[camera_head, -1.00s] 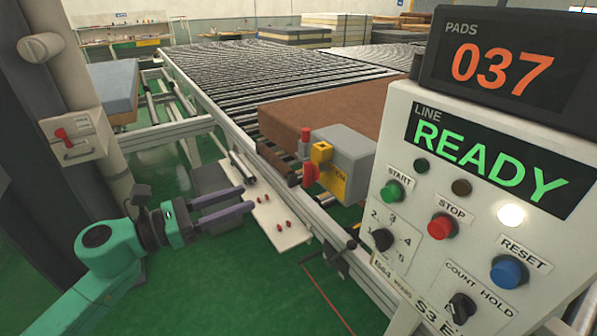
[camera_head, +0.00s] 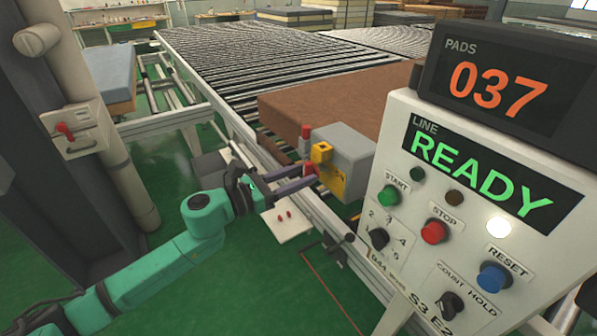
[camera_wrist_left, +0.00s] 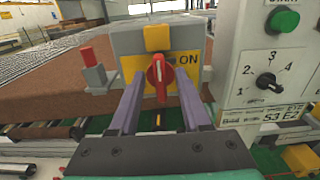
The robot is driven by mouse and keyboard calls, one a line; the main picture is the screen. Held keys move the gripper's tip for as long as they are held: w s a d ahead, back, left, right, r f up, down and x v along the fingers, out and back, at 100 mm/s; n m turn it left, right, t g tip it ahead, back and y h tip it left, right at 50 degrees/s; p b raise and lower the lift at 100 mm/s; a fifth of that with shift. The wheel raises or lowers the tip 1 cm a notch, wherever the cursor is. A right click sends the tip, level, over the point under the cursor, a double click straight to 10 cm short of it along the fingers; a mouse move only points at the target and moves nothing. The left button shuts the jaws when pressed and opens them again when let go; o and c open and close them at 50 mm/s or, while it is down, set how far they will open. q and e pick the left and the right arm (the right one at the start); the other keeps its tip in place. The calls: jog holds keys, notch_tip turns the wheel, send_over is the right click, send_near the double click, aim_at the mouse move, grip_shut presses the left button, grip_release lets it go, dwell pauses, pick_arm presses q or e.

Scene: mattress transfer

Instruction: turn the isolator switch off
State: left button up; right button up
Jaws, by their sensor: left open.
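The isolator switch is a grey box (camera_head: 342,150) with a yellow plate and a red rotary handle (camera_wrist_left: 158,76). In the left wrist view the handle stands upright, with "ON" printed to its right. My left gripper (camera_head: 309,177) is open in front of the plate. In the left wrist view its two purple fingers (camera_wrist_left: 157,92) lie left and right of the red handle; I cannot tell whether they touch it. My right gripper is not in view.
A white control panel (camera_head: 400,120) with buttons and a "READY" display stands close on the right. A brown mattress (camera_head: 340,105) lies on the roller conveyor behind the box. A column at left carries a box with a red lever (camera_head: 66,131).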

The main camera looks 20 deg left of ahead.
pick_arm(q)
grip_shut()
jog(key=shift+n, duration=0.4)
jog(key=shift+a+n, duration=0.1)
jog(key=shift+n, duration=0.8)
jog(key=shift+w+a+f+n+p, duration=0.15)
jog(key=shift+n+p, duration=0.7)
jog(key=shift+n, duration=3)
jog(key=shift+a+f+n+p, duration=0.1)
jog(key=shift+n+p, duration=0.75)
jog(key=shift+n, duration=3)
grip_release()
jog(key=shift+f, duration=0.1)
